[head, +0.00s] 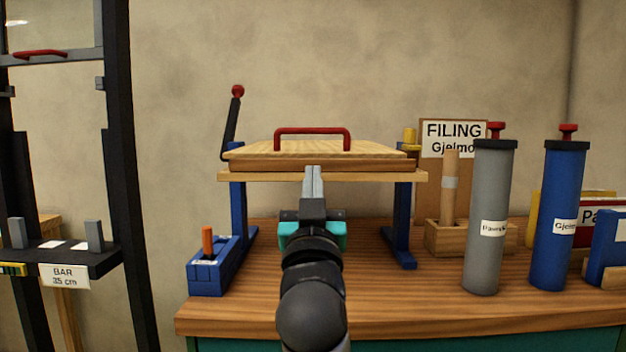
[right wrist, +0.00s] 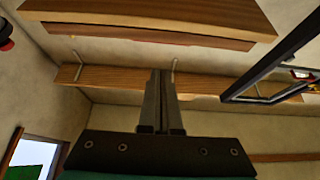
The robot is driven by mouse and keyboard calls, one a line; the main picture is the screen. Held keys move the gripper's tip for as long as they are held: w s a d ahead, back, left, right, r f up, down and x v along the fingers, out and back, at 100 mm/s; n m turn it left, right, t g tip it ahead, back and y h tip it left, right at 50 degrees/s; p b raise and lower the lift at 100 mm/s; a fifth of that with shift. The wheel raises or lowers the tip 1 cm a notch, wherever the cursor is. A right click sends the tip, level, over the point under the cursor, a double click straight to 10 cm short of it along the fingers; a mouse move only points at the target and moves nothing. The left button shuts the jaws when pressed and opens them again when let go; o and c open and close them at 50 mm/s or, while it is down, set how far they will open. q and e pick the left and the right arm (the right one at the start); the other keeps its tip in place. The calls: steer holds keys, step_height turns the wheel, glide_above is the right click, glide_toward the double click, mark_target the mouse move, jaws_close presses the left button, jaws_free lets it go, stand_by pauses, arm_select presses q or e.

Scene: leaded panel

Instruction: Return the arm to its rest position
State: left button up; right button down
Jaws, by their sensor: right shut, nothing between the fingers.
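My right gripper (head: 313,182) is in the middle of the head view, its arm coming up from the bottom edge. Its two fingers are together with nothing between them. It points away from me, in front of the wooden press (head: 290,163), which has a red handle (head: 312,133) on its top board and blue legs. I cannot tell whether the fingertips touch the board's front edge. In the right wrist view the shut fingers (right wrist: 161,90) point up toward a shelf. My left gripper is not in view.
A blue box with an orange lever (head: 208,262) stands left of the press. On the right stand a grey cylinder (head: 487,220), a blue cylinder (head: 557,225) and a wooden holder (head: 440,238). A black rack (head: 118,180) rises at the left. The bench front (head: 380,310) is clear.

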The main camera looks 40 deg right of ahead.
steer(key=shift+s+a+f, duration=0.1)
steer(key=shift+s+a, duration=0.05)
steer(key=shift+s, duration=0.1)
